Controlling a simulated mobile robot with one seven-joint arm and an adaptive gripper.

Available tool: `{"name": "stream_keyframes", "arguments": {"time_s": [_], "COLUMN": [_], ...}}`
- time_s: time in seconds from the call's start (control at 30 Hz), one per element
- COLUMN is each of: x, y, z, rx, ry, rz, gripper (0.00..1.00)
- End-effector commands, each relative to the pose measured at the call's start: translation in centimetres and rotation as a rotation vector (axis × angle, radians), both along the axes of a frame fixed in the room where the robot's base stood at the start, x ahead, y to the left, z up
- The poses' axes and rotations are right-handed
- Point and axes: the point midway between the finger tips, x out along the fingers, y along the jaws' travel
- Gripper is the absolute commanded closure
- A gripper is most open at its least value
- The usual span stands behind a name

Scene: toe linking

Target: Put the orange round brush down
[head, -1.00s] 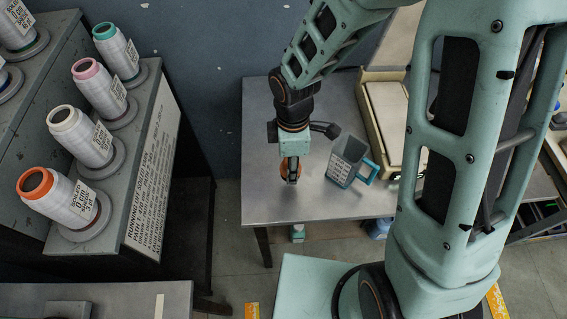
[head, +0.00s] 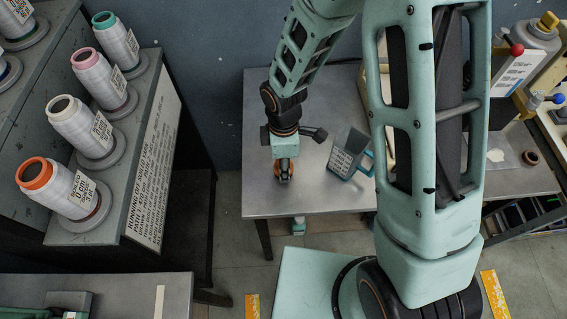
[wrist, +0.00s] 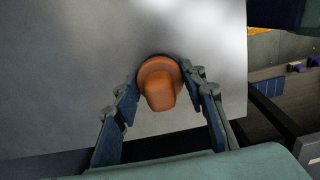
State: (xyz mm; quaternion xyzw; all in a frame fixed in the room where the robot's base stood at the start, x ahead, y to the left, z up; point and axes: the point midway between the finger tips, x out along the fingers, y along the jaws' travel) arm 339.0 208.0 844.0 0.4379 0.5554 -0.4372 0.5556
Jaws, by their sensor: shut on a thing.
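The orange round brush (wrist: 160,84) sits between the two fingertips of my gripper (wrist: 161,79) in the wrist view, over the grey metal table. The fingertips close on its two sides. Most of the brush is hidden there. I cannot tell whether its underside touches the tabletop.
The metal table (head: 262,198) is clear around my gripper. A grey container with a blue handle (head: 345,158) stands just right of it. A rack of thread cones (head: 88,125) stands at the left. The table's front edge is close.

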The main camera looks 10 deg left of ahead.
Motion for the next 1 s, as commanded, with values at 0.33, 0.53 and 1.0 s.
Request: {"name": "stream_keyframes", "arguments": {"time_s": [0.33, 0.53, 1.0], "x": [0.0, 0.0, 0.2], "y": [0.0, 0.0, 0.0], "z": [-0.1, 0.1, 7.8], "rx": [0.000, 0.000, 0.003], "ry": [0.001, 0.000, -0.005], "rz": [0.000, 0.000, -0.003], "gripper": [0.44, 0.44, 0.44]}}
